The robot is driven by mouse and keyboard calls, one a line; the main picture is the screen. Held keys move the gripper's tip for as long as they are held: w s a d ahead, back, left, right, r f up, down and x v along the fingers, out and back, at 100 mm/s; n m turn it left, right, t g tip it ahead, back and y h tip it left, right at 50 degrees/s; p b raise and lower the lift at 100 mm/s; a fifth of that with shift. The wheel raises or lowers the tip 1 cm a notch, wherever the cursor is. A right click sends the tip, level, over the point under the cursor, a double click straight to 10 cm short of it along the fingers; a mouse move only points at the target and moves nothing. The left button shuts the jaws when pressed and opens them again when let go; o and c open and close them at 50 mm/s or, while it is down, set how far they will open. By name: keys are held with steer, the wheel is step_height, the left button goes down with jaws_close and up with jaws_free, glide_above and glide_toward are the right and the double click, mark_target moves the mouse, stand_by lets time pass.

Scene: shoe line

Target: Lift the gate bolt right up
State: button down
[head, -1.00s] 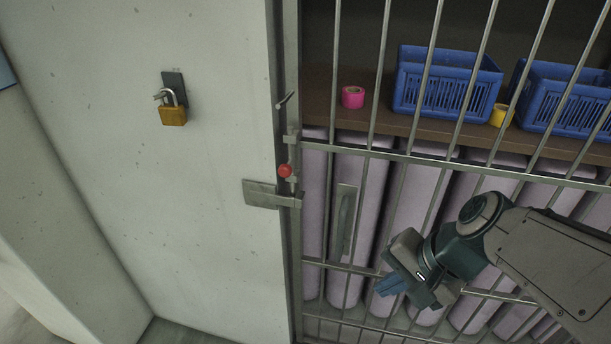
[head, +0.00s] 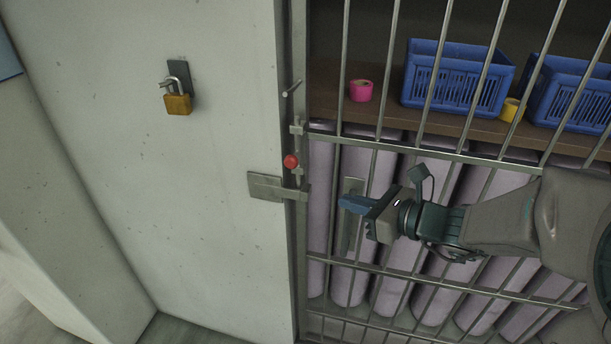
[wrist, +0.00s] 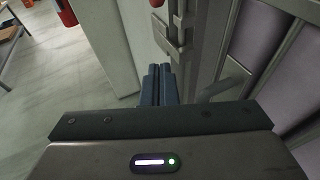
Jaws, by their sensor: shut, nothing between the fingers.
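The gate bolt is a thin upright rod on the gate's left edge with a red knob (head: 291,161). A metal latch plate (head: 267,187) on the wall reaches across to the gate frame just below the knob. My gripper (head: 345,203) is shut and empty, its blue fingers pointing left in front of the gate's handle plate, to the right of and below the knob. In the wrist view the closed fingers (wrist: 158,84) point toward the latch hardware (wrist: 172,38), and a red piece shows at the top edge. The gripper is apart from the knob.
The barred gate (head: 440,151) stands in front of lilac rolls. Behind it a shelf holds blue crates (head: 455,80), pink tape (head: 361,91) and yellow tape (head: 510,109). An open brass padlock (head: 178,103) hangs on the wall.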

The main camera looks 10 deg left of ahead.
mark_target(295, 166)
steer(key=w+a+r+p, duration=0.1)
steer(key=w+a+p, duration=0.2)
steer(key=a, duration=0.7)
steer(key=shift+w+a+p, duration=0.2)
steer(key=shift+w+p, duration=0.15)
steer(key=shift+w, duration=0.8)
steer(key=shift+r+p, duration=0.65)
steer(key=shift+r, duration=1.95)
